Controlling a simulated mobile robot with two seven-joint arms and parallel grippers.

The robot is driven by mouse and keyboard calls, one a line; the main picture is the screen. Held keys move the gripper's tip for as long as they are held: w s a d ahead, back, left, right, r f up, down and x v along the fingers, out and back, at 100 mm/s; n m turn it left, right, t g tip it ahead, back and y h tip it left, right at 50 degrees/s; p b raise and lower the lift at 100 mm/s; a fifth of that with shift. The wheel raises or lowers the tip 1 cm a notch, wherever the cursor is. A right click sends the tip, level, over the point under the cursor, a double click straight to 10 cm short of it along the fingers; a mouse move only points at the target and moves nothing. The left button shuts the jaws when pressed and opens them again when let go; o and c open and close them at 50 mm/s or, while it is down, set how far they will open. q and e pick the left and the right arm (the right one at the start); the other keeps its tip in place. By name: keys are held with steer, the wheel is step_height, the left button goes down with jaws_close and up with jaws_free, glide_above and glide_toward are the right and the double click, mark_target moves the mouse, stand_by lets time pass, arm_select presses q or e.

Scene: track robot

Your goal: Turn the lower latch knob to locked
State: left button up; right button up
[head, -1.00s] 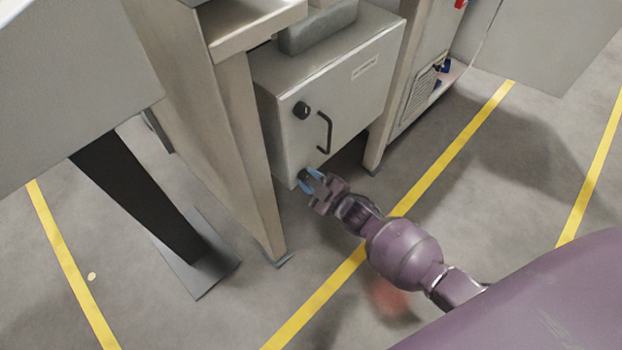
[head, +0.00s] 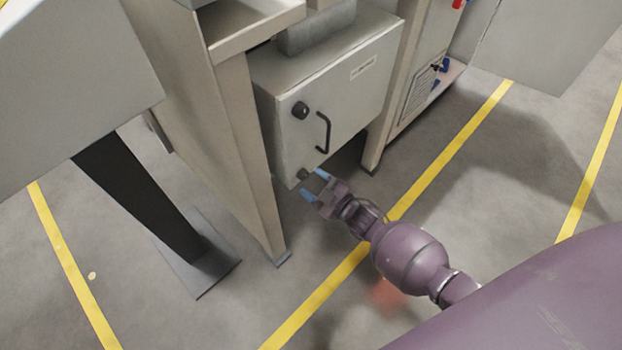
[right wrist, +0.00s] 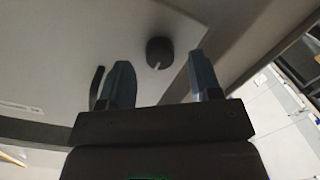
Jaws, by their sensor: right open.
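The grey cabinet door (head: 345,112) has an upper black knob (head: 300,110), a black bar handle (head: 324,132) and a lower latch knob (head: 304,174) near its bottom corner. My right gripper (head: 314,184) is open and empty, just in front of the lower knob and apart from it. In the right wrist view the dark round knob (right wrist: 160,52) shows beyond and between the two blue fingers of my gripper (right wrist: 161,80). A small white mark sits on the knob's lower rim. The handle (right wrist: 96,85) is partly behind the left finger. My left gripper is out of view.
A beige bench leg (head: 250,160) stands close left of the cabinet, and another leg (head: 380,125) stands at its right. A dark post (head: 140,195) on a floor plate is further left. The floor right of my arm, with yellow lines (head: 450,160), is clear.

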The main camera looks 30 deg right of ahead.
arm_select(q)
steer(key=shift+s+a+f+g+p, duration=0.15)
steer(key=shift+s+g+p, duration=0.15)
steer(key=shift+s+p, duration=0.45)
arm_select(e)
steer(key=v, duration=0.9)
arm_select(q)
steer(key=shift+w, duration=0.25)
